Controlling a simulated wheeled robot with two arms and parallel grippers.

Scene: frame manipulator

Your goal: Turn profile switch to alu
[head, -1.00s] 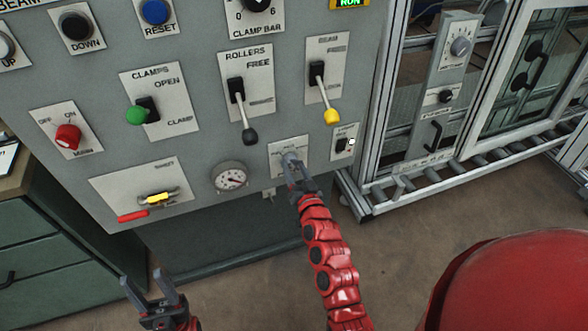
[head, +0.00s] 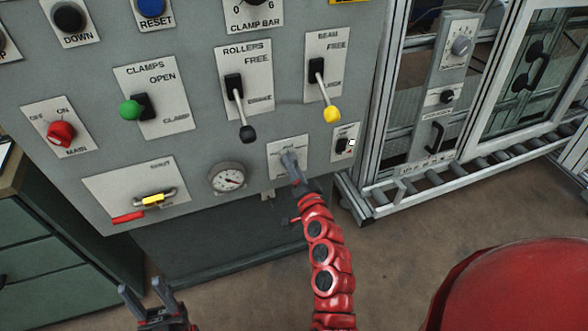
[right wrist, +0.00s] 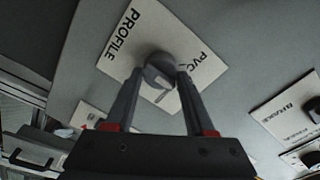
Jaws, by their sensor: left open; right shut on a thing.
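The profile switch is a round grey knob (right wrist: 160,72) on a white plate marked PROFILE and PVC (right wrist: 130,42) in the right wrist view. A pale line shows on the knob's face. My right gripper (right wrist: 158,88) is shut on the knob, one finger on each side. In the head view the switch plate (head: 275,152) sits low on the grey panel, and my right gripper (head: 291,165) covers the knob. The ALU marking is too small or hidden to read clearly. My left gripper (head: 145,292) is open and empty at the bottom left, below the panel.
Close to the switch are a pressure gauge (head: 227,178), the rollers lever (head: 245,130), the yellow-tipped beam lever (head: 330,112) and a small switch plate (head: 345,143). A green drawer cabinet (head: 35,240) stands at left. A roller conveyor (head: 440,180) is at right.

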